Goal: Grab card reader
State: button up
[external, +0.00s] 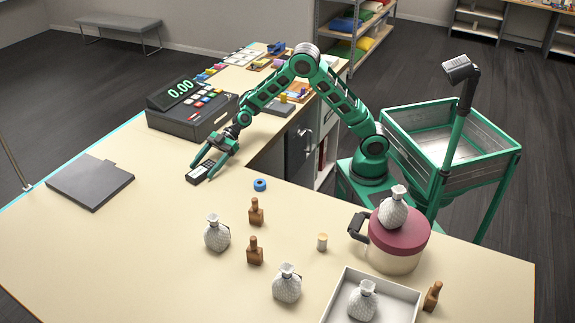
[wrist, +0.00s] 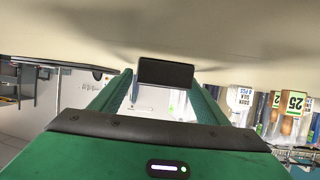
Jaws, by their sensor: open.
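The card reader (external: 198,174) is a small dark device with a keypad, lying on the beige counter in front of the cash register. My green gripper (external: 205,168) reaches down to it with its fingers open, one on each side. In the wrist view the card reader (wrist: 165,72) shows as a dark block between the tips of my gripper (wrist: 164,84). The fingers look spread around it; I cannot tell whether either one touches it.
The cash register (external: 190,108) stands just behind my gripper. A blue tape roll (external: 260,184) lies to the right. A flat grey slab (external: 90,182) is at left. The counter at front left is clear.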

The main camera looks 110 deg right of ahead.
jog(key=shift+w+a+f, duration=0.2)
jog(key=shift+w+a, duration=0.1)
jog(key=shift+w, duration=0.1)
jog(key=shift+c, duration=0.6)
jog(key=c, duration=1.2)
jog(key=shift+r, duration=0.1)
